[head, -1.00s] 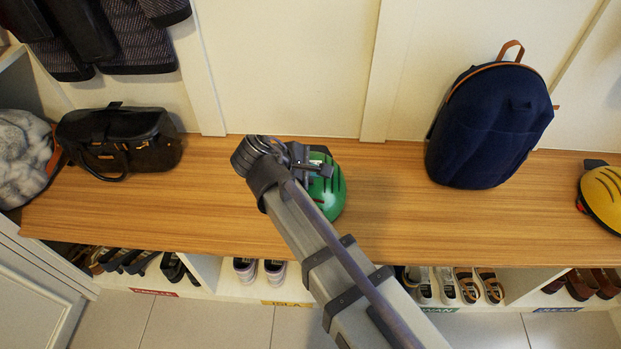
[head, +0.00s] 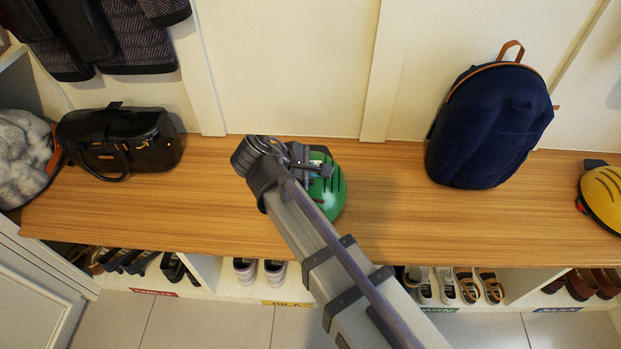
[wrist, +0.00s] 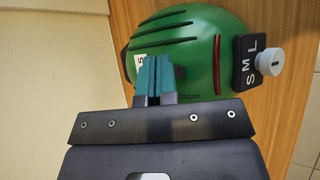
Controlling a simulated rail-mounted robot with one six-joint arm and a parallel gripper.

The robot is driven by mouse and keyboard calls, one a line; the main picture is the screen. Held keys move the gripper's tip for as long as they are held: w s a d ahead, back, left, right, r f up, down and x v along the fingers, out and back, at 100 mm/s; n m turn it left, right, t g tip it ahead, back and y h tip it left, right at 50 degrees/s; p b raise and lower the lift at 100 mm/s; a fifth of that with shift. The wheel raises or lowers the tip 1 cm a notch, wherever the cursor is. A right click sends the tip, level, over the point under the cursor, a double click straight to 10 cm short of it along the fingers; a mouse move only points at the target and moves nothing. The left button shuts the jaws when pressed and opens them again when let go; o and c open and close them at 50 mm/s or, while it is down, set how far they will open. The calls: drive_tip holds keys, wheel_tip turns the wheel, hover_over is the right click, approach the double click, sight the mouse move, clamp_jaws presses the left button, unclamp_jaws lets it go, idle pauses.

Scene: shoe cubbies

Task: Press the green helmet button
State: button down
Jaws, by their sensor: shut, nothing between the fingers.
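The green helmet (head: 332,195) lies on the wooden bench top, partly hidden behind my arm in the head view. In the wrist view the helmet (wrist: 205,45) fills the upper middle, with dark slots and a red stripe. A black plate marked S, M, L (wrist: 247,65) with a pale round knob (wrist: 270,61) sits at its right side. A white label (wrist: 140,64) shows at its left, partly covered by a finger. My gripper (wrist: 155,62) is shut and empty, its teal fingertips over the helmet's near side. I cannot tell whether they touch it. A small dark spot (wrist: 180,72) shows just right of the fingertips.
A black handbag (head: 120,140) and a grey furry item (head: 22,160) are on the left of the bench (head: 200,210). A navy backpack (head: 490,125) and a yellow helmet (head: 602,195) are on the right. Shoes fill cubbies below. Bench between handbag and green helmet is clear.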

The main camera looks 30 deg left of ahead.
sight(311, 183)
drive_tip(key=shift+f+b, duration=0.45)
drive_tip(key=shift+f, duration=0.2)
drive_tip(key=shift+r+p, duration=0.45)
drive_tip(key=shift+r, duration=0.2)
wheel_tip(311, 183, up, 6)
drive_tip(key=p, duration=0.6)
